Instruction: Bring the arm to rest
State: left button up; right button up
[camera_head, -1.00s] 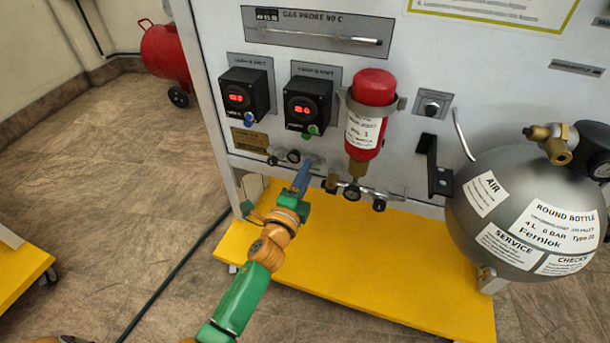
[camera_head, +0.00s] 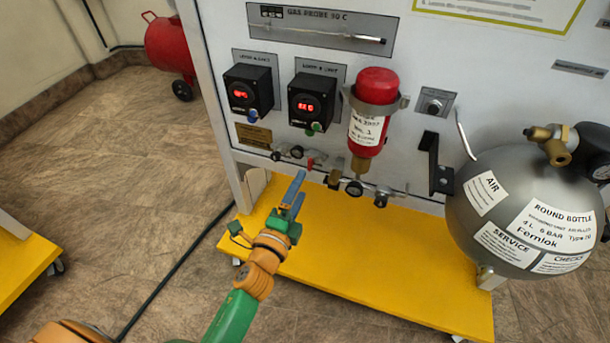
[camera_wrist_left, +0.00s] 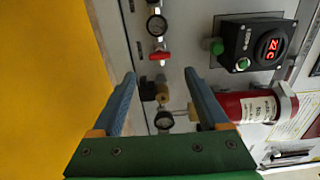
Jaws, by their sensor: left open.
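My left arm (camera_head: 262,270), green and orange, reaches in from the bottom of the head view. My left gripper (camera_head: 294,189) has blue fingers, is open and empty, and sits over the yellow base, in front of and below the valves. In the left wrist view the open gripper (camera_wrist_left: 157,100) shows two separate blue fingers with gauges and fittings beyond them. A red-handled valve (camera_head: 311,161) is just past the fingertips; it also shows in the left wrist view (camera_wrist_left: 160,56). My right gripper is not in view.
A red bottle (camera_head: 376,88) hangs on the white panel (camera_head: 430,60), beside two black digital controllers (camera_head: 312,100). A grey round bottle (camera_head: 500,205) stands on the right. The yellow base (camera_head: 400,270) juts out below the panel. Open floor (camera_head: 110,180) lies to the left.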

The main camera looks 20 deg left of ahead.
pick_arm(q)
jog(key=shift+s, duration=0.3)
